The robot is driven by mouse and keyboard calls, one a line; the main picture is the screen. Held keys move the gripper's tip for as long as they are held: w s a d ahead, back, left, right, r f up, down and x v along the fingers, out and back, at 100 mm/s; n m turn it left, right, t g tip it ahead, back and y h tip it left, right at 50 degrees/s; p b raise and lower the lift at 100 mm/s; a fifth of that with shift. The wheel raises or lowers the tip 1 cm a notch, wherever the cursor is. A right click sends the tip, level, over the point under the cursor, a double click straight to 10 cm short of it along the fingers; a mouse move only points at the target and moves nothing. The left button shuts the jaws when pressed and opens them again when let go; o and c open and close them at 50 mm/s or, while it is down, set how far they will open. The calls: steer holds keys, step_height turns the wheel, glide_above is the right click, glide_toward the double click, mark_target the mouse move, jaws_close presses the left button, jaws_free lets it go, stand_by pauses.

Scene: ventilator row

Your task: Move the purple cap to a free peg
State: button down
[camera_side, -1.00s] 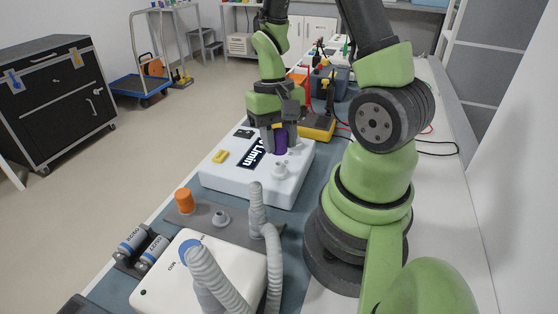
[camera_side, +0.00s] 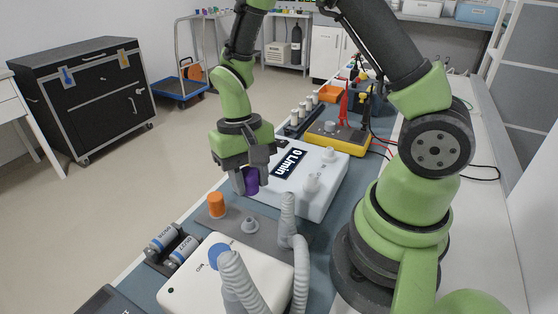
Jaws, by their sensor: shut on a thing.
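My gripper (camera_side: 251,180) is shut on the purple cap (camera_side: 251,182), with one finger on each side of it. The cap is upright at the near left edge of the white box labelled "0 L/min" (camera_side: 328,190); its height above the surface is hard to tell. A grey plate (camera_side: 270,240) lies nearer the camera. It bears an orange cap (camera_side: 216,205) and a bare pale peg (camera_side: 250,226) to the right of that cap. The white box has bare pale fittings (camera_side: 312,183) on its top.
A cream device (camera_side: 195,285) with a blue knob-like part (camera_side: 218,254) and grey corrugated hoses (camera_side: 288,215) stands in front. Two labelled cylinders (camera_side: 163,239) lie at the left. A yellow meter (camera_side: 335,138) with leads is behind the box.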

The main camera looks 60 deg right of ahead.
mark_target(250, 220)
steer(key=shift+w+a+f, duration=0.1)
steer(key=shift+a+f, duration=0.15)
steer(key=shift+a, duration=0.2)
steer(key=shift+f, duration=3)
steer(key=shift+f, duration=1.2)
steer(key=c, duration=0.7)
jaws_free()
